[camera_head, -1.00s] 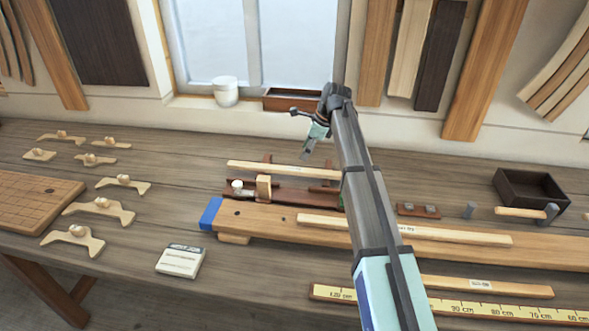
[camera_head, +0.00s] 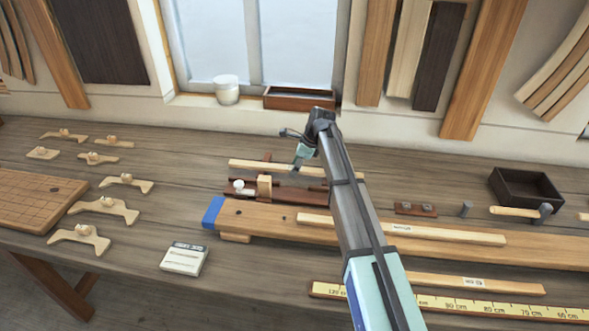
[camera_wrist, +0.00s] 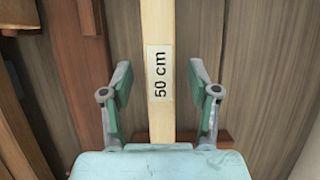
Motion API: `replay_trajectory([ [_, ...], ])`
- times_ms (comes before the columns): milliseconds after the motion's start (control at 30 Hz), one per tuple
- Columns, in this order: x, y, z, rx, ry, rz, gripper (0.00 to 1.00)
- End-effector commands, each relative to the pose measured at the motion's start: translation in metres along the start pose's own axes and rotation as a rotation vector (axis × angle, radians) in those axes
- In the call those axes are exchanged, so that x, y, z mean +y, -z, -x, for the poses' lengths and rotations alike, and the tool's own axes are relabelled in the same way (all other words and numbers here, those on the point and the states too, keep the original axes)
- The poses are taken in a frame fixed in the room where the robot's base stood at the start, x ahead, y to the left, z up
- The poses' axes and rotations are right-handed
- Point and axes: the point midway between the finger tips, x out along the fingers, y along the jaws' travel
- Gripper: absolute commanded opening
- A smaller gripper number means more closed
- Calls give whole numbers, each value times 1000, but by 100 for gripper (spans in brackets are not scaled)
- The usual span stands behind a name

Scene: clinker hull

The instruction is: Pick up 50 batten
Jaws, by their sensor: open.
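The 50 batten is a pale wooden strip labelled "50 cm" in the wrist view (camera_wrist: 160,105). It runs lengthwise between my open fingers, with gaps on both sides. In the head view, the 50 batten (camera_head: 258,167) lies at the back of the bench across dark red-brown supports, partly hidden by my arm. My gripper (camera_wrist: 160,100) is open and empty, and it also shows above the batten in the head view (camera_head: 298,165).
A long plank with a blue end (camera_head: 213,212) lies in front, bearing another labelled batten (camera_head: 420,233). A third batten (camera_head: 475,283) and a yellow ruler (camera_head: 500,307) lie nearer. A wooden block (camera_head: 264,187) stands just before the 50 batten. A dark box (camera_head: 527,190) is at right.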

Motion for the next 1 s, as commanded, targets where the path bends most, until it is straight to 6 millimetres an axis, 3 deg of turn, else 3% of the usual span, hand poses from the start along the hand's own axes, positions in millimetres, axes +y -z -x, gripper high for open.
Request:
replay_trajectory([
  [133, 0, 0, 0, 0, 0, 0, 57],
  [300, 0, 0, 0, 0, 0, 0, 0],
  [767, 0, -1, 3, -1, 1, 0, 0],
  [1000, -1, -9, 21, -1, 2, 0, 0],
])
